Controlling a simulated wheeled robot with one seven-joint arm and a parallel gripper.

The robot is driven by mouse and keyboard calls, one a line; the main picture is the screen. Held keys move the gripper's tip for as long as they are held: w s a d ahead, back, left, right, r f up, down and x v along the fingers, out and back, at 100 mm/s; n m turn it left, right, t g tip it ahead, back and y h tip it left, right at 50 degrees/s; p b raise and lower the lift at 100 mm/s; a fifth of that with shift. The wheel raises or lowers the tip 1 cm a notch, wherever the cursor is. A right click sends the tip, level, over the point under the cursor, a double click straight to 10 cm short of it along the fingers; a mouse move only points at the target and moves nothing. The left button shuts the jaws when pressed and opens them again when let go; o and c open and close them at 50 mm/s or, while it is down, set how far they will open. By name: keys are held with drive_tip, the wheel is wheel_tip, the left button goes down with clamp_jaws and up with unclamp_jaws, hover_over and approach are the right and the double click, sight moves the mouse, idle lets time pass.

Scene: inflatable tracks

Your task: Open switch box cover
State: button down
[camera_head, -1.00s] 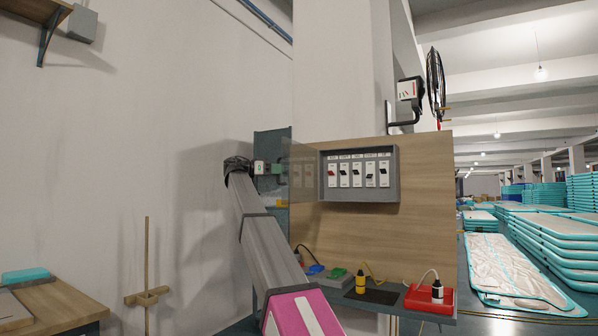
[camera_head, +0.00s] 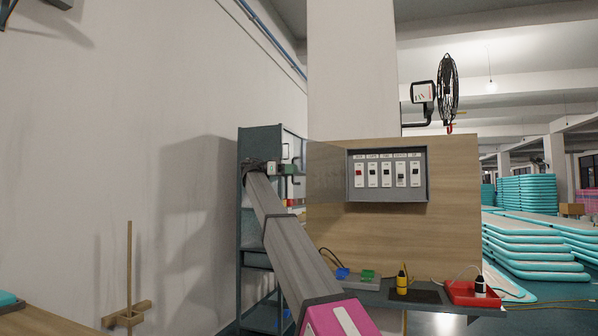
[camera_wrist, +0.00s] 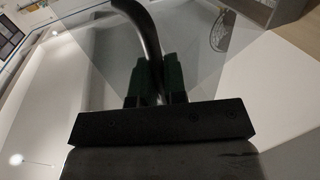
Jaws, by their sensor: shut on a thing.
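The grey switch box (camera_head: 428,176) is mounted on a wooden panel, with a row of several switches in view; the leftmost is red. Its transparent cover (camera_head: 327,172) stands swung out from the left side of the box, leaving the front uncovered. My gripper (camera_head: 290,170) is at the cover's far left edge. In the wrist view the dark green fingers of my gripper (camera_wrist: 158,80) are shut on a dark curved handle (camera_wrist: 138,15). The clear cover (camera_wrist: 195,45) spreads around the handle there. The exact finger contact is partly hidden.
A teal metal shelf (camera_head: 258,140) stands behind my gripper by the wall. A ledge below the panel holds a yellow bottle (camera_head: 402,283) and a red tray (camera_head: 462,290). A fan (camera_head: 447,88) is above right. A wooden stand (camera_head: 128,315) is at lower left.

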drive_tip(key=shift+w+a, duration=0.1)
drive_tip(key=shift+w, duration=0.1)
idle(0.3)
drive_tip(key=c, duration=1.2)
unclamp_jaws()
drive_tip(key=shift+a, duration=0.1)
